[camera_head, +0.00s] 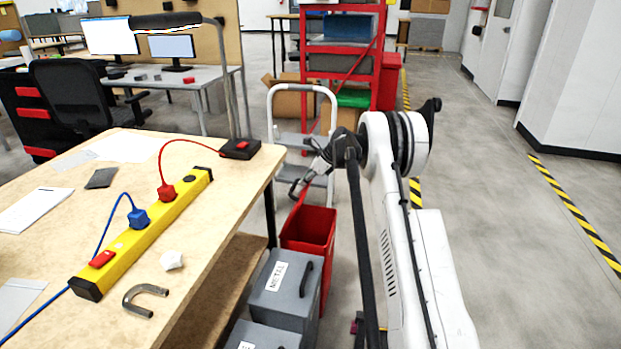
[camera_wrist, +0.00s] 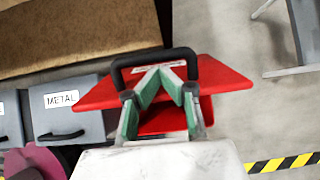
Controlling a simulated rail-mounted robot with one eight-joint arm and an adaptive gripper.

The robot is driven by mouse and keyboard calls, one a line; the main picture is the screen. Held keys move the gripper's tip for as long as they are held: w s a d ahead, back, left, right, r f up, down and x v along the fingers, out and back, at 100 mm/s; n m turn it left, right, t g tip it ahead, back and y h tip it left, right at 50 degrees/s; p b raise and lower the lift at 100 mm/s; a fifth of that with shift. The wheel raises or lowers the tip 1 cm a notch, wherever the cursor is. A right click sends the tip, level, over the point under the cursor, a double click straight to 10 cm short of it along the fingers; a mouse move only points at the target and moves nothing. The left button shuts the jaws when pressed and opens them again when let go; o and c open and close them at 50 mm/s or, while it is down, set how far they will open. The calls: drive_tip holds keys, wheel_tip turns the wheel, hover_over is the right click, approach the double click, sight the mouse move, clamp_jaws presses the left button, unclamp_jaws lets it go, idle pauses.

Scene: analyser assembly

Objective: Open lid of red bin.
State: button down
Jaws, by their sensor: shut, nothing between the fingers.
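The red bin (camera_head: 309,238) stands on the floor right of the workbench in the head view, and its dark red inside shows from above. Its red lid (camera_head: 299,205) shows there as a thin, steep strip at the bin's far side, so it looks tilted up. In the wrist view the lid (camera_wrist: 222,78) spreads wide, with a black arched handle (camera_wrist: 122,68) and a white label. My gripper (camera_wrist: 160,72) has its green-padded fingers converged at the lid within the handle's outline, with nothing between them. Contact with the handle cannot be told. The fingers partly hide the bin opening.
Grey bins labelled METAL (camera_head: 283,284) stand close beside the red bin. The workbench (camera_head: 215,262) is to the left, holding a yellow power strip (camera_head: 145,232). A step ladder (camera_head: 332,108) and red shelf rack (camera_head: 379,70) stand behind. Open floor lies right (camera_head: 505,220).

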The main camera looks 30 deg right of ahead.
drive_tip(key=shift+w+a+f, duration=0.3)
drive_tip(key=shift+f, duration=0.3)
drive_tip(key=shift+a, duration=0.1)
drive_tip(key=shift+w+a+r, duration=0.15)
drive_tip(key=shift+w+a, duration=0.1)
drive_tip(key=shift+g+h, duration=0.8)
drive_tip(key=shift+h, duration=0.1)
drive_tip(key=shift+w+a+r+p, duration=0.15)
drive_tip(key=shift+w+a+p, duration=0.1)
drive_tip(key=shift+w+a, duration=0.65)
drive_tip(key=shift+w+a+r+p, duration=0.15)
drive_tip(key=shift+w+a+p, duration=0.1)
drive_tip(key=shift+w+a, duration=0.55)
drive_tip(key=p+v, duration=0.3)
drive_tip(key=v, duration=0.7)
drive_tip(key=shift+a+r, duration=0.25)
